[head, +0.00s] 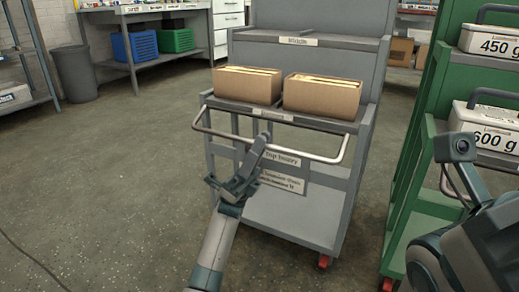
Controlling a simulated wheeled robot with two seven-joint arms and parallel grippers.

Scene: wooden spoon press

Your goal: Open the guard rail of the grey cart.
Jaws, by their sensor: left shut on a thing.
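The grey cart (300,212) stands in the middle of the head view. Its guard rail (215,133) is a bent metal bar at the front of the middle shelf. The rail's front bar sits out from the shelf and a little below its edge, with its ends running back to the cart's sides. My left gripper (262,142) is shut on the rail near its middle and hides a short part of it. My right gripper (461,148) is raised at the right, in front of the green cart; its jaw opening cannot be made out.
Two open cardboard boxes (321,97) (247,87) stand on the shelf behind the rail. A green cart (415,200) with labelled white containers (490,128) stands close on the right. A grey bin (75,73) and a workbench (150,66) are at the back left.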

